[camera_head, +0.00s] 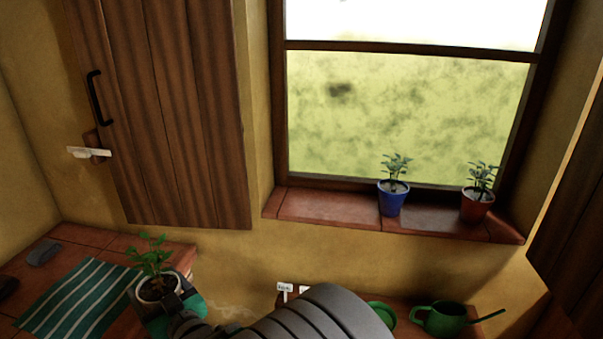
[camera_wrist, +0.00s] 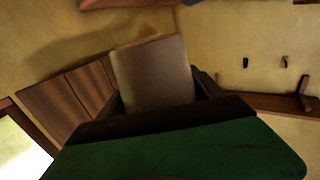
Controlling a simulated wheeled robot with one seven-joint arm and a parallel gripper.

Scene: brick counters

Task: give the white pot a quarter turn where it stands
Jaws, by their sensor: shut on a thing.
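The white pot (camera_head: 143,293) holds a leafy green plant (camera_head: 151,258) and is near the right end of the brick counter at lower left. My gripper (camera_head: 172,294) reaches it from the right and is shut on it. In the wrist view the pot's pale side (camera_wrist: 155,75) fills the space between the dark fingers. The pot looks upright in the head view. Its lower part is hidden by my gripper, so I cannot see whether its base touches the counter.
A green striped cloth (camera_head: 75,300) lies left of the pot, with a grey object (camera_head: 43,253) beyond. Blue (camera_head: 392,200) and red-brown (camera_head: 476,206) pots stand on the windowsill. A green watering can (camera_head: 441,319) is at lower right.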

